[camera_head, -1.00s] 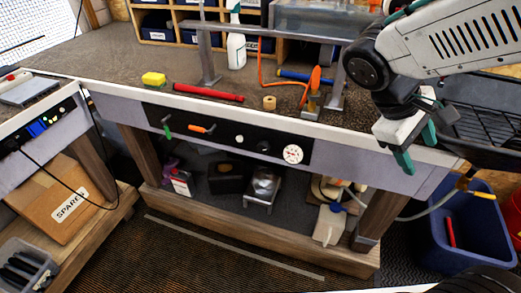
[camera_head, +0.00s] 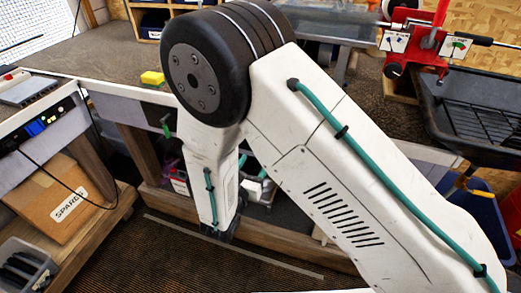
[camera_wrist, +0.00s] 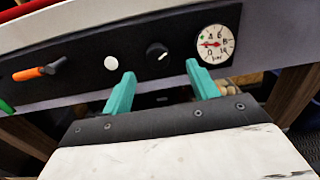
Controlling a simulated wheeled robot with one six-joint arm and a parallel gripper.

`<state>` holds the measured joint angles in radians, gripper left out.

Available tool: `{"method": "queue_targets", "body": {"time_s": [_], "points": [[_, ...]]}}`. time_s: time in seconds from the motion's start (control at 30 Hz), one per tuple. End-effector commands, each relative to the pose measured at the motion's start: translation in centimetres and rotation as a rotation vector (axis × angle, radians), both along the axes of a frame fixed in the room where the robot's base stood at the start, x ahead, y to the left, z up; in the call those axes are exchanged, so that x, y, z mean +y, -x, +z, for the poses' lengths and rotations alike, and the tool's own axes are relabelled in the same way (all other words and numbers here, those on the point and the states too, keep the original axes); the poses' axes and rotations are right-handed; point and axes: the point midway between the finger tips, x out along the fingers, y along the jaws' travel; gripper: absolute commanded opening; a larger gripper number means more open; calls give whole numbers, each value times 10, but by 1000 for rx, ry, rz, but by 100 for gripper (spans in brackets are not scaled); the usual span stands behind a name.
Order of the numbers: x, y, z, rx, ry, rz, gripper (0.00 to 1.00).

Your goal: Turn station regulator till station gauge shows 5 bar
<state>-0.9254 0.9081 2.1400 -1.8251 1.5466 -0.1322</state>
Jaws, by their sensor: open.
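In the wrist view, the station gauge (camera_wrist: 214,45) is a round white dial with a red needle at the right of the black panel. The needle lies roughly level; its exact reading is too small to tell. The station regulator (camera_wrist: 157,53) is a black round knob with a white mark, left of the gauge. My gripper (camera_wrist: 161,69) is open, its teal fingers apart and empty. The knob shows in the gap between the fingertips, apparently just beyond them; I see no contact. In the head view my arm hides the gauge, the knob and the gripper.
A white round button (camera_wrist: 110,63) and an orange lever (camera_wrist: 30,73) sit left of the knob. A green handle (camera_wrist: 6,107) is at the far left. The bench's wooden legs stand below.

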Motion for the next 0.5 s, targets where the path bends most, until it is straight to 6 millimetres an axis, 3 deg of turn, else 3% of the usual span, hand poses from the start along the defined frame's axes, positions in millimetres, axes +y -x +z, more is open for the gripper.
{"method": "queue_targets", "body": {"time_s": [0.17,0.5], "points": [[0,-11,-6,4,12,21,59],[-19,-60,-6,3,11,19,59]]}}
